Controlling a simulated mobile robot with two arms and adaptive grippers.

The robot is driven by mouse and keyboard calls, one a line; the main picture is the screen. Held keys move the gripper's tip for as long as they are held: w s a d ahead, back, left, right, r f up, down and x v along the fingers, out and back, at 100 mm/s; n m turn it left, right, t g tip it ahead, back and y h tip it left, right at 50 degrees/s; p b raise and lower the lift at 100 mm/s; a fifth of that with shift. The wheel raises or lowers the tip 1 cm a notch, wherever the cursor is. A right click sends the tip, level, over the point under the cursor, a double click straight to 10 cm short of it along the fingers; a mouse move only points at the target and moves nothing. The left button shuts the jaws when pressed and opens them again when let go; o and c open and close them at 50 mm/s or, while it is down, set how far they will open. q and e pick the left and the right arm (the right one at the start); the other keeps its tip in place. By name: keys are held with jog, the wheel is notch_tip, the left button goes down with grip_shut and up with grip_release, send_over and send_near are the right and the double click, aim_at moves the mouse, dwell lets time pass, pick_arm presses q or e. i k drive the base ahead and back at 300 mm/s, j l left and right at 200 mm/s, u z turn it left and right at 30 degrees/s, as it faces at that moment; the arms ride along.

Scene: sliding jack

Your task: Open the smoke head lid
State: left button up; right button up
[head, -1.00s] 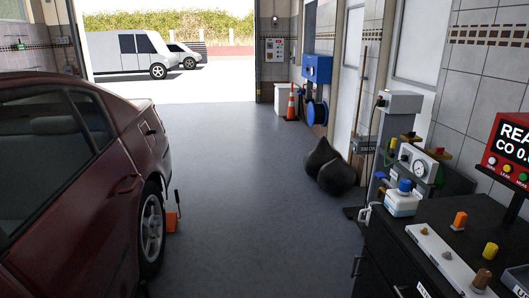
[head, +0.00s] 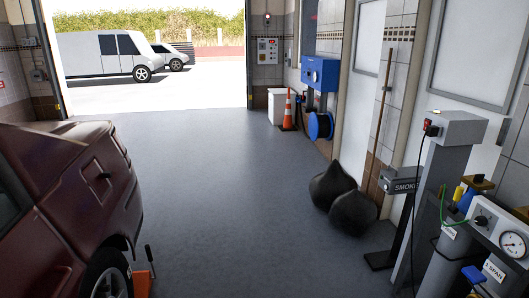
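A grey box labelled "SMOKE" (head: 402,186), which looks like the smoke head, sits on a dark stand at the right in the head view. The stand's flat base (head: 381,260) rests on the floor. Neither of my grippers is in view.
The grey post (head: 429,215) with a box on top stands in front at the right, near gas cylinders with a gauge (head: 510,240). Black sacks (head: 345,190) lie left of the smoke stand. A dark red car (head: 75,190) is at left; the middle floor is clear.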

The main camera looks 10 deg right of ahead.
aim_at(403, 173)
jog(key=i+z, duration=0.2)
jog(key=i, duration=0.5)
jog(key=i+z, duration=0.2)
jog(key=i, duration=0.45)
jog(key=i+j+z, duration=0.2)
jog(key=i, duration=0.5)
